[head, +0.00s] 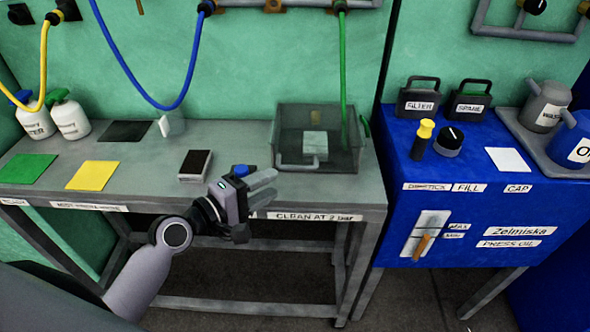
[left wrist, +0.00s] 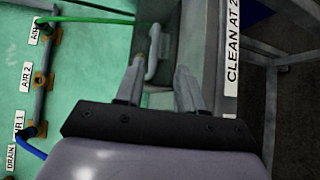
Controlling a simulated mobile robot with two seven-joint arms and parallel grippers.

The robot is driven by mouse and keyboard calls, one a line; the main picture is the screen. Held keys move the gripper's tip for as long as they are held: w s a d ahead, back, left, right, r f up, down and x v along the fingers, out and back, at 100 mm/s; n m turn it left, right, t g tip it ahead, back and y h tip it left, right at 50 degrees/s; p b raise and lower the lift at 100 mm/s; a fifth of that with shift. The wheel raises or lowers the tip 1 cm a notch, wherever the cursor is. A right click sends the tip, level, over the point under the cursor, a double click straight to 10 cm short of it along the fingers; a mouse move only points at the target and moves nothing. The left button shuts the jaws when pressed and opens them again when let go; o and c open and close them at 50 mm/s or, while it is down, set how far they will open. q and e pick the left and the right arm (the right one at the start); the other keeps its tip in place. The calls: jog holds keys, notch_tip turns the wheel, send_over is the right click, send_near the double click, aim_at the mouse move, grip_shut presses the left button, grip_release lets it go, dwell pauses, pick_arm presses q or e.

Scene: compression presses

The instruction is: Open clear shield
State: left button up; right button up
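The clear shield (head: 345,138) is a see-through, dark-tinted box at the right end of the grey bench. It looks closed, with a small white block (head: 315,143) visible inside. A pale grey handle (head: 298,165) sits low on its front. My left gripper (head: 272,187) is at the bench's front edge, just in front of and below the handle, fingers pointing right. In the left wrist view my left gripper (left wrist: 160,66) is open and empty, with the handle (left wrist: 153,52) ahead between the fingertips, apparently untouched. My right gripper is in neither view.
The grey bench (head: 235,150) holds a dark block (head: 195,165), yellow (head: 92,175) and green mats (head: 27,168), and white bottles (head: 70,118). A green hose (head: 343,75) hangs down to the shield. A blue cabinet (head: 400,220) stands right of the bench.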

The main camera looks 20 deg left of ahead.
aim_at(295, 169)
pick_arm(q)
jog(key=shift+r+x, duration=0.2)
jog(key=shift+x, duration=1.65)
jog(key=shift+r+x, duration=0.2)
jog(key=shift+x, duration=1.65)
grip_shut()
